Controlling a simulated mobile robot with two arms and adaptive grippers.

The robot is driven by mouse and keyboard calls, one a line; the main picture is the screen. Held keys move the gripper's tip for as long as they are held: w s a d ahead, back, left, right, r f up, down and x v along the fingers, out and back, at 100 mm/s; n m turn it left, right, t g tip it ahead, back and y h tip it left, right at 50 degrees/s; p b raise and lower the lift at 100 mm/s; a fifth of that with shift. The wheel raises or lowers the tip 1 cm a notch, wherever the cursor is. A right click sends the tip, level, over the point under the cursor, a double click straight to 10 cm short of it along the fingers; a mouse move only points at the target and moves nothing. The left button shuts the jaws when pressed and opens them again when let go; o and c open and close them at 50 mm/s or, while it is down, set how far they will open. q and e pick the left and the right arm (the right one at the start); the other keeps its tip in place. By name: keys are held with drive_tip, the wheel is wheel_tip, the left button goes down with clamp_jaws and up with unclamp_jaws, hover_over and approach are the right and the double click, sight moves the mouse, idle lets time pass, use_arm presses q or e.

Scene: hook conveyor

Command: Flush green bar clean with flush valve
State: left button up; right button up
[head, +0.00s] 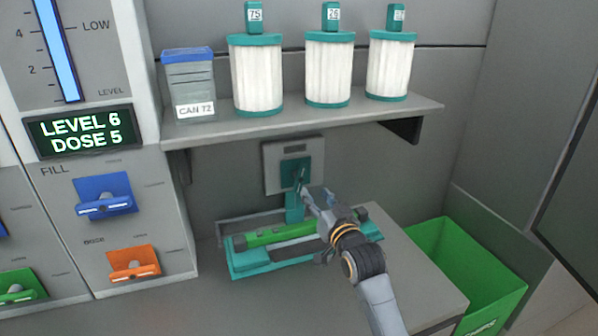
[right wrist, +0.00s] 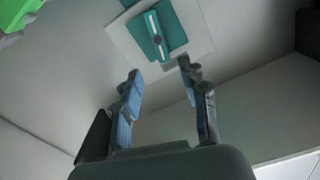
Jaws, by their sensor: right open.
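The green bar (head: 280,234) lies lengthwise in a teal cradle (head: 250,264) on the counter. The flush valve (head: 289,171) is a teal handle on a grey wall plate (head: 272,160), above the cradle. It also shows in the right wrist view (right wrist: 156,36), with a pale strip and dark knob across its face. My right gripper (head: 314,194) is open and empty, just in front of and below the valve. In the right wrist view its fingertips (right wrist: 160,70) are spread near the valve's lower end; contact is not clear. My right arm hides the bar's right part. My left gripper is out of view.
A shelf (head: 300,116) above holds a blue-lidded canister (head: 188,88) and white filter cartridges (head: 257,78). A panel at left reads LEVEL 6, DOSE 5 (head: 80,130), with blue (head: 105,195) and orange (head: 134,263) levers. A green bin (head: 500,290) stands at right.

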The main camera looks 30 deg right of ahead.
sight(302, 176)
drive_tip(key=x, duration=0.6)
drive_tip(key=shift+a, duration=0.1)
drive_tip(key=x, duration=0.5)
drive_tip(key=shift+w+p, duration=0.25)
drive_tip(key=shift+p, duration=0.15)
drive_tip(key=shift+w, duration=0.2)
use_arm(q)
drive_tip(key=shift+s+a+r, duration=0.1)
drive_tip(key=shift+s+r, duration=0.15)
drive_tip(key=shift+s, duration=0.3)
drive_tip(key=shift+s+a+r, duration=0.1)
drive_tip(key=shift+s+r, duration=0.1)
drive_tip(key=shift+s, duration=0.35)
use_arm(e)
clamp_jaws()
